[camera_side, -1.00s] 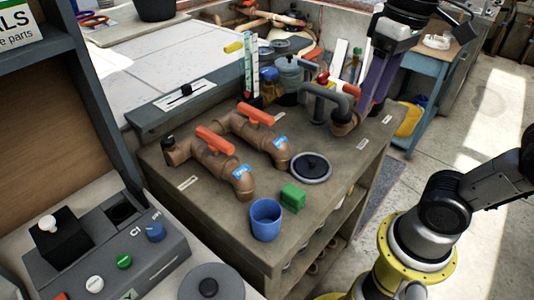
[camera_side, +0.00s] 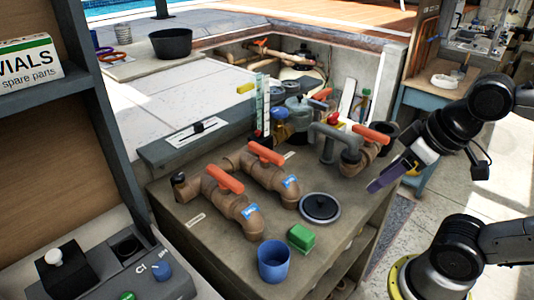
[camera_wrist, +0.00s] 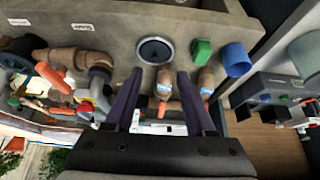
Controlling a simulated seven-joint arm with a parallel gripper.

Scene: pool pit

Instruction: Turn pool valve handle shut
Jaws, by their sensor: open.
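Two brown valve pipes with orange handles and blue labels lie on the grey bench: the near handle (camera_side: 225,179) and the middle handle (camera_side: 266,152). A third orange handle (camera_side: 371,133) sits on the pipework at the bench's right end. The label text is too small to read, so I cannot tell which valve is the pool one. My gripper (camera_side: 376,184) is at the bench's right edge, apart from the handles. In the wrist view its purple fingers (camera_wrist: 159,72) are spread and empty, with the labelled pipes beyond them.
A black round lid (camera_side: 320,208), a green block (camera_side: 301,238) and a blue cup (camera_side: 273,261) stand at the bench's front. A clear upright gauge (camera_side: 262,105) rises behind the pipes. A control box (camera_side: 130,265) is at the lower left.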

